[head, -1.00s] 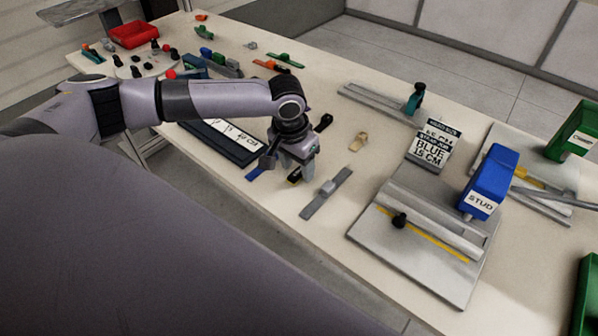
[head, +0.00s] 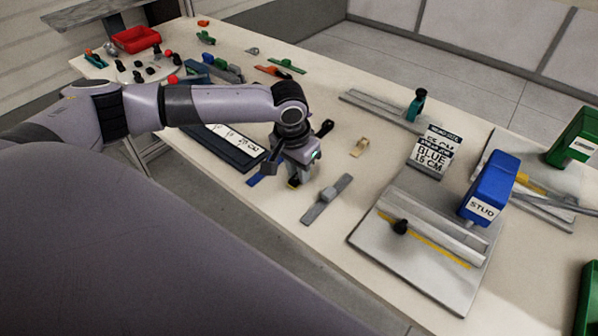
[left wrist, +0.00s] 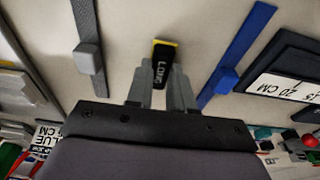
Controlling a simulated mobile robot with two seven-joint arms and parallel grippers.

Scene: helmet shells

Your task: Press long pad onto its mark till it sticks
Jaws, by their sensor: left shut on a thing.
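The long pad (left wrist: 162,62) is a small black piece with a yellow end and the word LONG on it. In the left wrist view it sits between the two fingertips of my left gripper (left wrist: 162,88), which is shut on it. In the head view my left gripper (head: 291,178) points down low at the table's front part, and a bit of the pad (head: 293,184) shows under it. I cannot tell whether the pad touches the table. No mark for the pad can be made out. My right gripper is not in view.
A blue strip (left wrist: 238,52) and a grey strip with a block (head: 327,198) lie on either side of the gripper. A dark tray with white labels (head: 232,148) is behind left. A metal plate with a blue STUD holder (head: 489,190) stands right. A tan piece (head: 359,146) lies nearby.

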